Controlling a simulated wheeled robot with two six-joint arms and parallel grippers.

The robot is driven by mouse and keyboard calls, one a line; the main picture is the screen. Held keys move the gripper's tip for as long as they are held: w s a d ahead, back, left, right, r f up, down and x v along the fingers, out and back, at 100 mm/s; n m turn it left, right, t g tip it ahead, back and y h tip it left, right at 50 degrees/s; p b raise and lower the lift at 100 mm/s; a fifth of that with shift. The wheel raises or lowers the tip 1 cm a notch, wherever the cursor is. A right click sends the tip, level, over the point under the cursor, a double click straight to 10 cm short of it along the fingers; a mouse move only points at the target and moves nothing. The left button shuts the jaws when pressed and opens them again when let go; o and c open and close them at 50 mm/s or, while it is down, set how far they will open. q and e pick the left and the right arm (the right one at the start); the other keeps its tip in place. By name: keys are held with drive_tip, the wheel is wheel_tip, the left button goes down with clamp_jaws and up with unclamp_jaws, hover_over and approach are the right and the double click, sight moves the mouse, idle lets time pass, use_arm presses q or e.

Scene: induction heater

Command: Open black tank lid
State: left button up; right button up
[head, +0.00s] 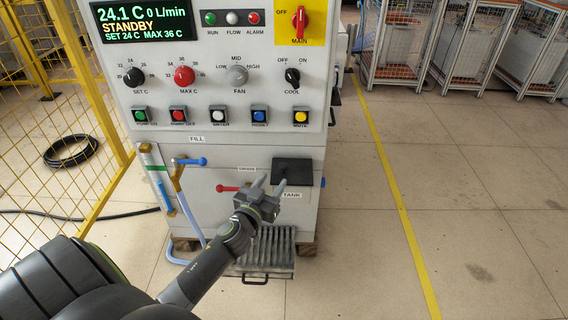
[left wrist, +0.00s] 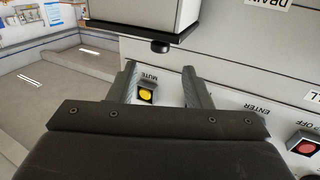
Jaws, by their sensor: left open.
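The black tank lid (head: 300,170) is a flat dark plate at the lower right of the white cabinet front, above the TANK label (head: 292,195). It looks closed. In the left wrist view, which is turned over, the lid (left wrist: 125,27) shows as a dark slab on a pale box, with a small dark knob (left wrist: 160,46) at its edge. My left gripper (head: 273,183) is open and empty, its fingertips near the lid's left front part in the head view. In the left wrist view its fingers (left wrist: 158,75) point toward the lid's knob, with a visible gap. My right gripper is not in view.
A red-handled valve (head: 228,188) and a blue-handled valve (head: 190,161) sit left of the lid. Push buttons (head: 218,116) line the panel above. A ribbed tray (head: 262,252) lies low in front. Yellow mesh fencing (head: 60,45) stands left; floor at right is clear.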

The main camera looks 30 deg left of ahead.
sight(282, 167)
use_arm(q)
drive_tip(key=w, duration=0.3)
drive_tip(key=w+a, duration=0.1)
drive_tip(key=w, duration=0.4)
drive_tip(key=shift+w+a, duration=0.2)
drive_tip(key=shift+w, duration=0.1)
drive_tip(key=shift+c, duration=0.4)
clamp_jaws()
